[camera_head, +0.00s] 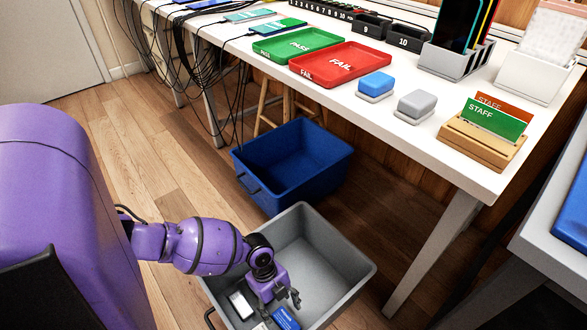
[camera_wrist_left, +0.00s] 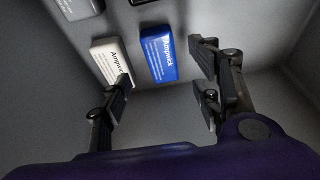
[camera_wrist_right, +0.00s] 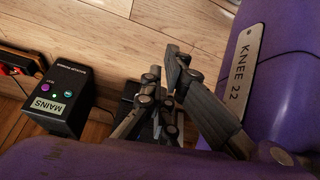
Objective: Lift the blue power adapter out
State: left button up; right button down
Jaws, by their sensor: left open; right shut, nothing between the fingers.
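The blue power adapter (camera_wrist_left: 158,53) lies on the floor of the grey bin (camera_wrist_left: 185,95), label up. It also shows in the head view (camera_head: 286,319), at the bin's near side. A white adapter (camera_wrist_left: 104,52) lies just left of it. My left gripper (camera_head: 280,302) reaches down into the bin, open. In the left wrist view its fingers (camera_wrist_left: 162,65) are spread on either side of the blue adapter, and the left finger overlaps the white adapter's edge. I cannot tell whether they touch. My right gripper (camera_wrist_right: 163,65) is shut and empty, outside the head view.
A grey adapter (camera_wrist_left: 73,9) and a dark item lie farther along the bin floor. A blue bin (camera_head: 325,158) stands behind the grey one. The white table (camera_head: 345,100) carries green and red trays. In the right wrist view a black MAINS box (camera_wrist_right: 60,97) stands left of my right gripper.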

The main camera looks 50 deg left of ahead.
aim_at(286, 321)
pick_arm(q)
jog(key=shift+b+x, duration=0.3)
jog(key=shift+x, duration=0.6)
jog(key=b+x, duration=0.1)
jog(key=x, duration=0.1)
jog(key=b+x, duration=0.1)
jog(key=x, duration=0.1)
jog(key=shift+d+f, duration=0.2)
jog(key=shift+d, duration=0.1)
jog(key=shift+w+f, duration=0.1)
pick_arm(e)
jog(key=x, duration=0.2)
jog(key=shift+w+a+f, duration=0.1)
jog(key=shift+w+f, duration=0.1)
jog(key=shift+f, duration=0.05)
jog(key=shift+s, duration=0.1)
pick_arm(q)
jog(key=shift+f+b, duration=0.2)
jog(key=shift+b, duration=0.2)
pick_arm(e)
jog(key=shift+s+f, duration=0.5)
jog(key=shift+s, duration=0.05)
pick_arm(q)
jog(key=shift+c, duration=0.5)
